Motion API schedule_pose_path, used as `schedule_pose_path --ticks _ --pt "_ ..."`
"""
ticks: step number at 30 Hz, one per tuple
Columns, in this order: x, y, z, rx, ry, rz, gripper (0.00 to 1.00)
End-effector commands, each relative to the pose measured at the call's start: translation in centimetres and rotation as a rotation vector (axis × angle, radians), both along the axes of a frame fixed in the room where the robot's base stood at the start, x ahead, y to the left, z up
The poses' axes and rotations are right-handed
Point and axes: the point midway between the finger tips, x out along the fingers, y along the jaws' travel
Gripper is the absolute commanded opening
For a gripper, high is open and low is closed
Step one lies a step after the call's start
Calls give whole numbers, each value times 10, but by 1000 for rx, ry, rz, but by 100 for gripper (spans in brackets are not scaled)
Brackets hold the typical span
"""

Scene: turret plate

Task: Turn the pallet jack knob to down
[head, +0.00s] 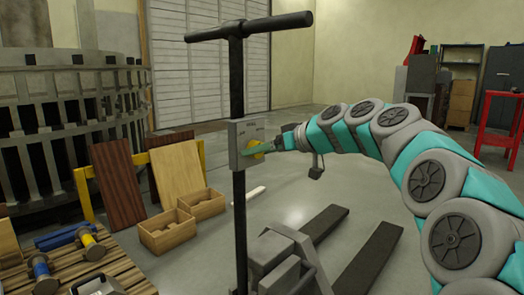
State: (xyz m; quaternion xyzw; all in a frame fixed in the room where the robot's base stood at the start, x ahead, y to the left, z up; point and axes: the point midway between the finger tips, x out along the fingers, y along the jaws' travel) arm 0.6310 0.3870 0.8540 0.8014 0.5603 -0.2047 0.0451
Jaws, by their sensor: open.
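The pallet jack (282,252) stands in the middle of the head view, with a dark upright pole and a T-shaped handle (250,26). A grey control plate (240,132) is fixed on the pole. The lettering on the plate is too small to read.
Two dark forks (368,262) reach along the floor to the right. Open wooden boxes (168,230) and leaning boards (118,183) stand at the left. A pallet (115,262) with tools lies at the lower left. A red bench (498,125) stands far right.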

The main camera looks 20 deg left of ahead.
Motion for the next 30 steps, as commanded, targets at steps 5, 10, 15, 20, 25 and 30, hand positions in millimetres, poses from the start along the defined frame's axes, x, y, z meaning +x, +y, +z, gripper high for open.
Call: schedule_pose_path --ticks 5,10,15,20,25,30 --pt "0 0 0 0 0 0 74" --pt "0 0 0 0 0 -1 55" --pt "0 0 0 0 0 -1 36" --pt "0 0 0 0 0 -1 18" --pt "0 0 0 0 0 -1 1" --pt "0 0 0 5 9 -1 1"
